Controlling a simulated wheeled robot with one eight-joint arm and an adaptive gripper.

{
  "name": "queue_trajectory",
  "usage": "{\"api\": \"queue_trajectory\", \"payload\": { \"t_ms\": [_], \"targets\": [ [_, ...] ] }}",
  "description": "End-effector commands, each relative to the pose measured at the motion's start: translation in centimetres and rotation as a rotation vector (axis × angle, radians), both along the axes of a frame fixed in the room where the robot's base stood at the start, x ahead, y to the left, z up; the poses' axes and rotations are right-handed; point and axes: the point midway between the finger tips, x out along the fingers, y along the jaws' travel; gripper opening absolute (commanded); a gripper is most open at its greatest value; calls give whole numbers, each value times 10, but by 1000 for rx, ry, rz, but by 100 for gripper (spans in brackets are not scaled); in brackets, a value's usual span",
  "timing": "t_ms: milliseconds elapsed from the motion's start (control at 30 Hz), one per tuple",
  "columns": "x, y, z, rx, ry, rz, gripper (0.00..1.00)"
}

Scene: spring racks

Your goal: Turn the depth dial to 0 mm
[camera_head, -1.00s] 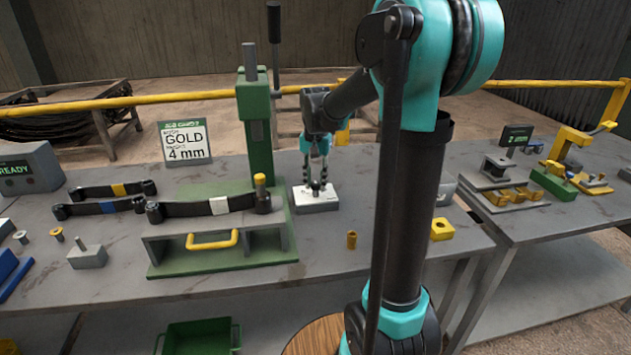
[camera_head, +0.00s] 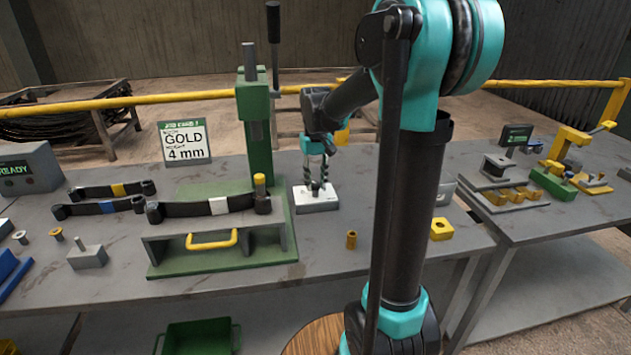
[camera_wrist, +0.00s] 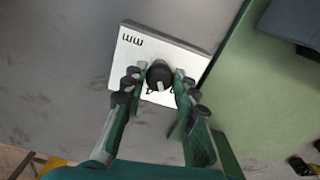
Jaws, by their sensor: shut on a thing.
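The depth dial is a black knob (camera_wrist: 158,74) on a white-topped block (camera_head: 318,206) beside the green press. A pale pointer mark shows on the knob. The block's face also shows in the wrist view (camera_wrist: 132,58), with "mm" printed near one corner; the other markings are mostly hidden by my fingers. My gripper (camera_wrist: 160,76) points down with its fingertips on both sides of the knob and is shut on it. In the head view my gripper (camera_head: 317,184) stands over the block. The dial's exact setting cannot be read.
The green press (camera_head: 255,130) and its base with dark leaf springs stand left of the dial. A card (camera_head: 185,143) reads "GOLD 4 mm". A small dark display (camera_head: 515,135) stands on the right table, its text unclear. A yellow block (camera_head: 442,229) lies to the right.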

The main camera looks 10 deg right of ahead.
Motion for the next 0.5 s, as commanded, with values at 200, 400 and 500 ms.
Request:
{"api": "queue_trajectory", "payload": {
  "t_ms": [200, 400, 500],
  "targets": [
    [0, -1, 0, 0, 0, 151, 0],
    [1, -1, 0, 0, -1, 243, 0],
    [1, -1, 0, 0, -1, 272, 0]
  ]
}}
